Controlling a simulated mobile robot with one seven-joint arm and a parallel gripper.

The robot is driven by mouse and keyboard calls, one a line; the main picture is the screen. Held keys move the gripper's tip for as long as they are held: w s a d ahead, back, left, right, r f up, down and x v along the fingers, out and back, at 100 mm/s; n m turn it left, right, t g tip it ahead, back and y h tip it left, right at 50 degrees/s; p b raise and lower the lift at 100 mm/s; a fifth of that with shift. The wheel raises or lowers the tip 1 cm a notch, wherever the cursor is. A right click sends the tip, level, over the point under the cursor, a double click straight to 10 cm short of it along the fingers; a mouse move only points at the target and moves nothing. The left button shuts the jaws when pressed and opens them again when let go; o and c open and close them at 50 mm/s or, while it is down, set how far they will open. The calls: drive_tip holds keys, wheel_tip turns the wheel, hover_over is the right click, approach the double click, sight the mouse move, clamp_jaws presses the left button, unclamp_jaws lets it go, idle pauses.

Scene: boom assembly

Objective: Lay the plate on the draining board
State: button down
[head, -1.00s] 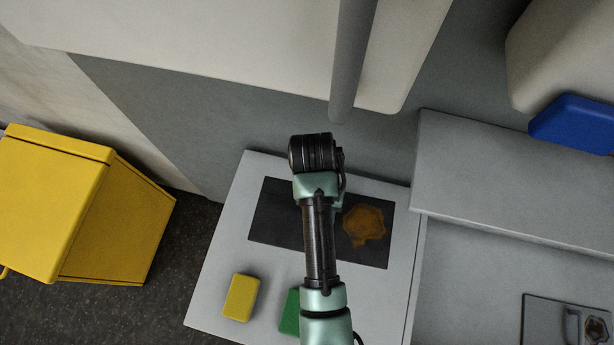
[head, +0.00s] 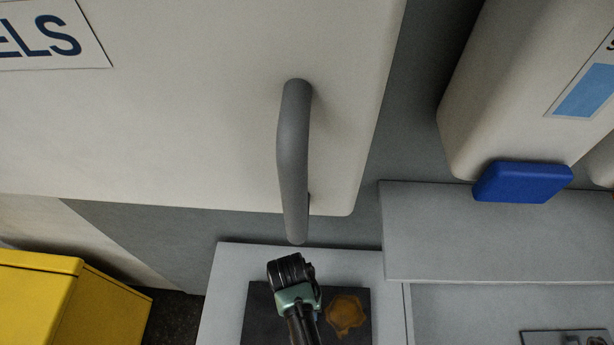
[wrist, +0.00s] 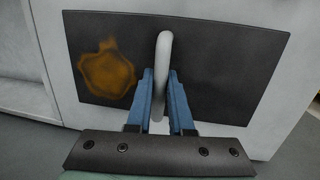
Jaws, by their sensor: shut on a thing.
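My gripper (wrist: 160,103) shows in the wrist view, its two blue fingers shut on a thin pale plate (wrist: 164,55) seen edge-on. The plate stands out beyond the fingertips, over a dark rectangular panel (wrist: 225,60) with a brown stain. I cannot tell how far it is above the panel. In the head view, the end of my arm is over the same dark panel (head: 260,310), and my fingers and the plate are hidden. No surface is clearly marked as the draining board; the dark panel lies on a pale worktop (head: 232,275).
A large pale cabinet (head: 180,130) with a grey bar handle (head: 292,150) overhangs the worktop's back. A grey ledge (head: 480,240) is at right, below a pale dispenser (head: 520,90) with a blue part (head: 522,182). A yellow bin (head: 45,305) stands at left.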

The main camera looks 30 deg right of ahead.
drive_tip(key=shift+w+f, duration=0.15)
drive_tip(key=shift+f, duration=0.55)
drive_tip(key=c, duration=0.8)
unclamp_jaws()
drive_tip(key=shift+f, duration=0.15)
wheel_tip(320, 180, up, 12)
drive_tip(key=w, duration=0.1)
drive_tip(key=shift+w+a+b, duration=0.35)
drive_tip(key=shift+w+b, duration=0.05)
drive_tip(key=shift+b, duration=0.05)
drive_tip(key=shift+s+f, duration=0.1)
